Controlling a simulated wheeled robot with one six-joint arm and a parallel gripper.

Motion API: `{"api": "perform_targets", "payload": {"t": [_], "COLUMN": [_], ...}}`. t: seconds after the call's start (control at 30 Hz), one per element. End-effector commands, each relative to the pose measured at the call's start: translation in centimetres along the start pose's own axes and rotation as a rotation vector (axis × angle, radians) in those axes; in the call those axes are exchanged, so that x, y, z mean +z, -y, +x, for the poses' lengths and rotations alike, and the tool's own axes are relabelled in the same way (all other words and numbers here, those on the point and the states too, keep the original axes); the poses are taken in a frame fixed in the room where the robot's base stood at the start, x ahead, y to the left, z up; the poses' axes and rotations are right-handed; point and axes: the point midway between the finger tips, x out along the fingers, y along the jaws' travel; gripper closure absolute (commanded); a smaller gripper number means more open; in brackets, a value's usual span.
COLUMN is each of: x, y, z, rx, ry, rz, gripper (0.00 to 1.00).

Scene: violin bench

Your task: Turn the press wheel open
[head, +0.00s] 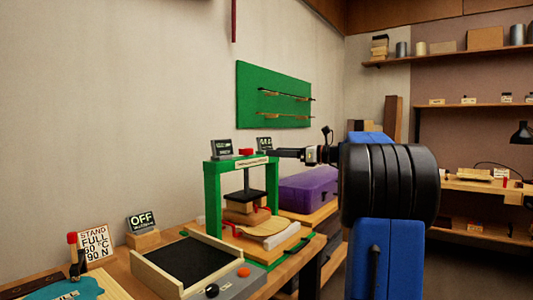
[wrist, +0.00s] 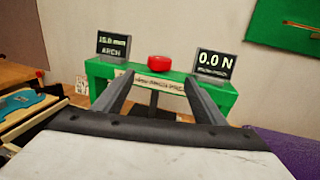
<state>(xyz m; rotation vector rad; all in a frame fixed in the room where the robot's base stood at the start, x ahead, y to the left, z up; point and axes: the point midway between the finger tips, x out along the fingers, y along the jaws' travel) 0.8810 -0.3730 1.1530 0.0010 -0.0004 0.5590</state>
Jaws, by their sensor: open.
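The press (head: 213,200) is a green frame on the bench, with a dark plate (head: 246,195) above wooden pieces. Its red round wheel (head: 246,152) sits on top of the crossbeam and also shows in the wrist view (wrist: 159,61). My gripper (head: 274,153) reaches in from the right, level with the beam top. In the wrist view my gripper (wrist: 159,80) is open and empty. Its two fingers point toward the press, and the red wheel shows between and just beyond their tips. I see no contact with the wheel.
Two small displays stand by the wheel: a left one (wrist: 113,45) and a right one (wrist: 214,65) reading 0.0 N. A black-topped tray (head: 190,261) and an OFF sign (head: 141,221) are at left.

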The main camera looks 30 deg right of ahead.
Motion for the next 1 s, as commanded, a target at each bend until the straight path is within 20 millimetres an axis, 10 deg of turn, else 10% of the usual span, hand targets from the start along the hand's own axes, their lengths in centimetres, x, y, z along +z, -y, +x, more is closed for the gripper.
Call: {"api": "perform_targets", "payload": {"t": [0.3,1.0], "x": [0.0,0.0], "y": [0.0,0.0], "z": [-3.0,-3.1], "rx": [-0.001,0.0], "ry": [0.0,0.0], "rz": [-0.001,-0.001], "gripper": [0.35,0.35]}}
